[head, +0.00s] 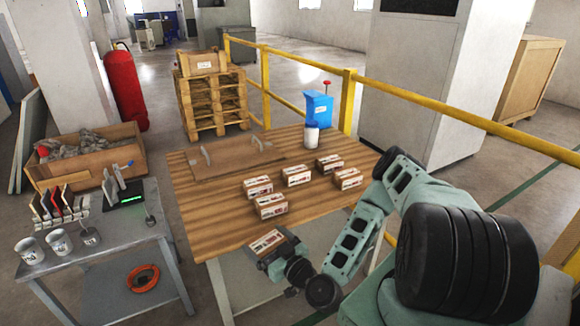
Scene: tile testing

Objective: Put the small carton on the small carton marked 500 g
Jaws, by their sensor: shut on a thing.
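My gripper (272,251) is at the table's near edge, low in the head view. It is shut on a small carton (265,239), white and brown with a printed top. Several similar small cartons stand on the wooden table (215,225): one at the front left (271,207), one just behind it (257,186), one in the middle (296,175), one at the back (329,163) and one at the right (347,179). The print is too small to tell which is marked 500 g. The fingertips are partly hidden.
A yellow railing (347,100) runs behind. A grey side bench (120,235) with cups and tools stands left. The table's left front is clear.

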